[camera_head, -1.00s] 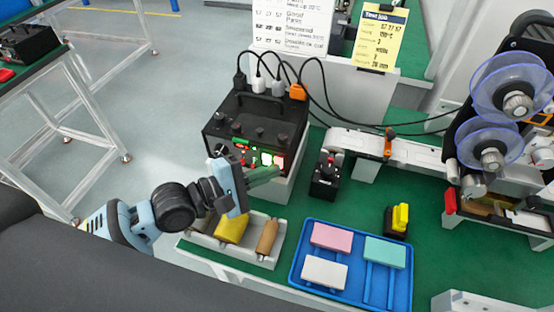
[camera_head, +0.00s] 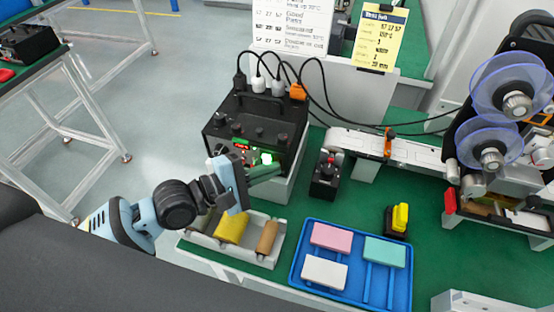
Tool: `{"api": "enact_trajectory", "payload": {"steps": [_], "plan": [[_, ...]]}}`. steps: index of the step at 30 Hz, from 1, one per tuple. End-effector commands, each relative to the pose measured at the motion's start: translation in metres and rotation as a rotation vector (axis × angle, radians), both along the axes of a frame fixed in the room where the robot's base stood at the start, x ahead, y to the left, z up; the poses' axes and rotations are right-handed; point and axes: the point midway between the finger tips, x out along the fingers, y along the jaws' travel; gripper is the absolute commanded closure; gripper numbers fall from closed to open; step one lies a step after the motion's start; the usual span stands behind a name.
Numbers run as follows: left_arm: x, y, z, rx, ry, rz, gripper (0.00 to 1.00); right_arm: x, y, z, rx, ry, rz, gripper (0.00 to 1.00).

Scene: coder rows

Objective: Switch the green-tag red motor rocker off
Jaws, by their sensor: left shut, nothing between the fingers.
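The black control box (camera_head: 256,115) stands on a light base at the back left of the green bench. Its sloped front has knobs, a small red display (camera_head: 241,147) and a green-lit spot (camera_head: 266,157). The red motor rocker and its green tag are too small to make out; the area right of the green light looks dark. My left gripper (camera_head: 278,168) is shut and empty. Its greenish fingers reach right across the lower front of the box and hide part of it. I cannot tell whether they touch it. My right gripper is not in view.
A tray with yellow and brown rollers (camera_head: 231,229) lies just below my left gripper. A small black box with a red-topped knob (camera_head: 326,174) stands to the right. A blue tray (camera_head: 347,292) holds coloured blocks. Cables rise behind the control box.

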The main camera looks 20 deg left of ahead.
Motion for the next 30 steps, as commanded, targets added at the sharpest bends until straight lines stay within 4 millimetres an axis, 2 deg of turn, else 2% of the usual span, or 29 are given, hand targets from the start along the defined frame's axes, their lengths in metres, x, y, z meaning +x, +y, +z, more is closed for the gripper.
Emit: {"api": "enact_trajectory", "payload": {"steps": [10,21,30], "plan": [[-0.013,0.000,0.000,0.000,-0.001,0.000,1.00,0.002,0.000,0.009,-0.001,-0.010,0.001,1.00],[-0.016,0.001,-0.002,0.000,0.000,0.000,1.00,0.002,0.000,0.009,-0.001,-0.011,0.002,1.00],[-0.039,0.001,-0.003,0.000,-0.002,-0.001,1.00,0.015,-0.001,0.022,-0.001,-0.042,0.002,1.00]]}}
